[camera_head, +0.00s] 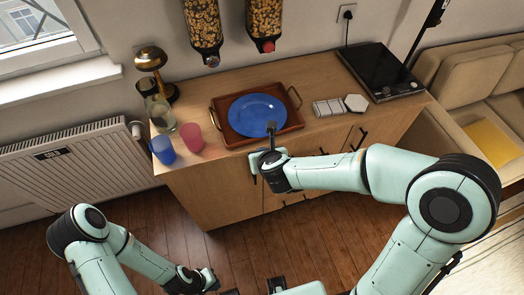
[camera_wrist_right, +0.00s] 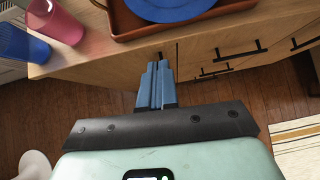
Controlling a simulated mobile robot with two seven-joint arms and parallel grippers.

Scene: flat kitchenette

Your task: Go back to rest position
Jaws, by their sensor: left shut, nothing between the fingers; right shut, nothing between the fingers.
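My left arm reaches in from the lower left of the head view, and its gripper (camera_head: 210,280) is low over the floor, shut and empty, away from the cabinet. My right arm comes in from the right, and its gripper (camera_head: 271,129) is in front of the cabinet's front edge, overlapping the tray in the picture. In the right wrist view the blue fingers (camera_wrist_right: 157,80) are together with nothing between them, pointing at the cabinet front below the tray.
The wooden cabinet (camera_head: 215,195) carries a brown tray (camera_head: 222,118) with a blue plate (camera_head: 257,114), a blue cup (camera_head: 161,150), a pink cup (camera_head: 191,138), a glass jug (camera_head: 160,112) and a black hob (camera_head: 380,70). A radiator (camera_head: 75,165) is left. Floor (camera_head: 320,235) shows in front.

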